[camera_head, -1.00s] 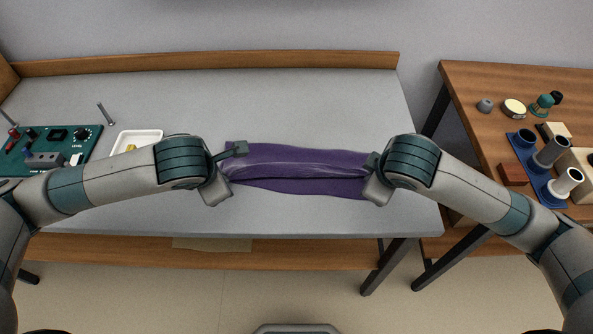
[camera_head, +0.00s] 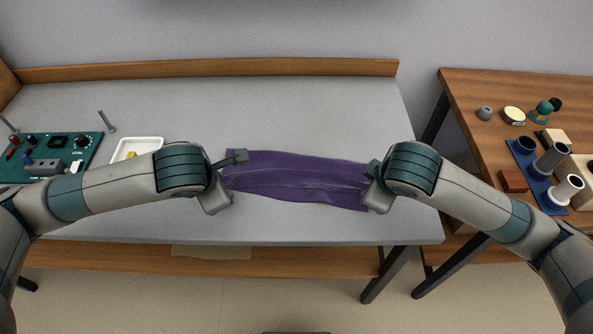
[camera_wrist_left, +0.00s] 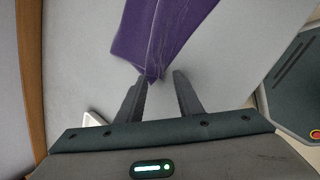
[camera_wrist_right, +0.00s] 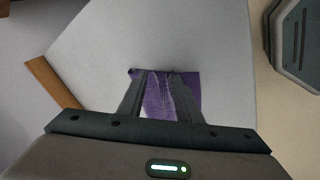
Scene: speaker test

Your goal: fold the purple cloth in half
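The purple cloth (camera_head: 295,182) lies on the grey table as a long narrow strip running left to right, with a low lengthwise crease and wrinkles. It looks doubled over, though its lower layer is hidden. My left gripper (camera_head: 227,178) is at its left end. In the left wrist view the fingers (camera_wrist_left: 160,88) stand apart, with a corner of the cloth (camera_wrist_left: 160,40) between the tips. My right gripper (camera_head: 376,183) is at its right end. In the right wrist view the fingers (camera_wrist_right: 162,82) are apart, with the cloth's end (camera_wrist_right: 165,95) lying between them.
A green circuit panel (camera_head: 60,165) and a white tray (camera_head: 148,141) are on the table (camera_head: 290,105) at left. A wooden ledge (camera_head: 210,68) runs along the back. A separate wooden table (camera_head: 480,80) at right holds a blue rack (camera_head: 523,160) and several small items.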

